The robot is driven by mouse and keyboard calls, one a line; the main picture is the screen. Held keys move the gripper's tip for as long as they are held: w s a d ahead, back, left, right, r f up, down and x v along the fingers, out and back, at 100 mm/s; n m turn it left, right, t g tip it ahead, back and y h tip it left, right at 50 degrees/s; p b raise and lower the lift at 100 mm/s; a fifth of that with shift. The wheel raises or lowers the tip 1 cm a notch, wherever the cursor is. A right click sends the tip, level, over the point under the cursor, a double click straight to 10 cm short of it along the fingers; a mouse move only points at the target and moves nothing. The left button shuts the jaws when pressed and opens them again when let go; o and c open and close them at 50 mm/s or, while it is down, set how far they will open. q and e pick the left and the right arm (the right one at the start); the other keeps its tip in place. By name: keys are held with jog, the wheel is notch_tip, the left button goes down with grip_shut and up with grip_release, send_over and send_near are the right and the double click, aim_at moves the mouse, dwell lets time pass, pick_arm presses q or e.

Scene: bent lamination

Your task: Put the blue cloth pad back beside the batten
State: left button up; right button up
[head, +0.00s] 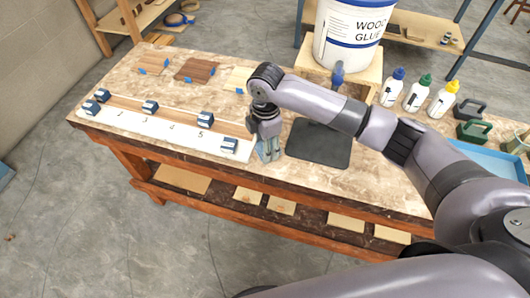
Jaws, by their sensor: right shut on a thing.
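The white batten board (160,132) lies along the front left of the workbench, with numbers on it. A thin wooden strip and several dark blue blocks (204,119) are on it. My right gripper (268,152) points down just off the right end of the board, near the bench's front edge. It is shut on a small bluish piece, which looks like the blue cloth pad (262,155); the fingers hide most of it. I cannot tell whether it touches the bench. My left gripper is not in view.
A dark mat (318,143) lies just right of the gripper. A glue bucket (348,35) stands on a wooden box behind my forearm. Wood pieces (196,70) lie at the back left.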

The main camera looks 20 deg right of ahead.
jog(key=shift+f, duration=2.2)
jog(key=o, duration=1.1)
jog(key=shift+f, duration=0.1)
notch_tip(320, 180, up, 12)
jog(key=shift+r+b, duration=0.15)
jog(key=shift+b, duration=0.25)
jog(key=shift+d, duration=0.1)
